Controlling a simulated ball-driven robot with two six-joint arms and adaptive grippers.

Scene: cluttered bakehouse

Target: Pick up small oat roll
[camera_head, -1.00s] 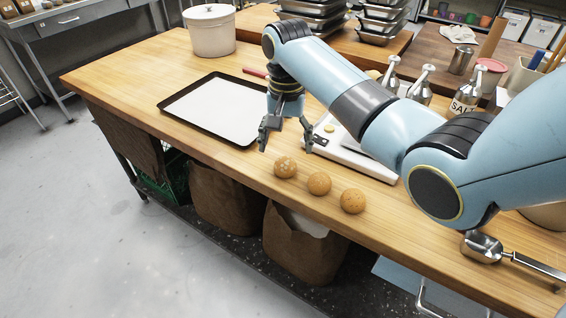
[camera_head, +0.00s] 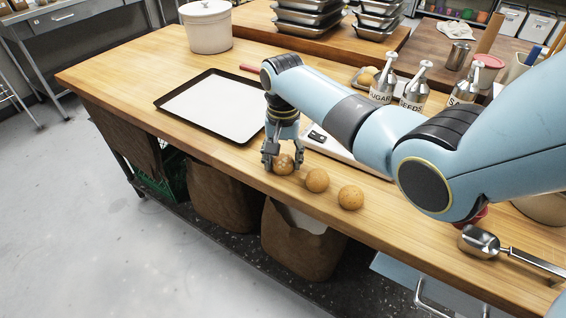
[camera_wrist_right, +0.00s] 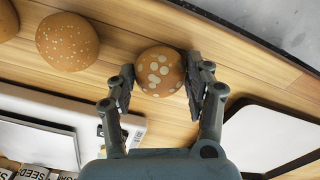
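The small oat roll (camera_head: 283,166), a round brown roll with pale flakes on top, sits on the wooden table at the left end of a row of rolls. My right gripper (camera_head: 284,160) points down with one finger on each side of it. In the right wrist view the oat roll (camera_wrist_right: 160,71) lies between the fingertips (camera_wrist_right: 160,78), and both fingers appear to touch its sides. The roll looks still on the tabletop. My left gripper is not in view.
Two similar rolls, a middle one (camera_head: 317,180) and a right one (camera_head: 351,197), lie close by along the front edge. A lined baking tray (camera_head: 158,103) is to the left. A scale (camera_head: 337,150) sits behind, with labelled shakers (camera_head: 413,91) beyond. A metal scoop (camera_head: 480,240) lies at right.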

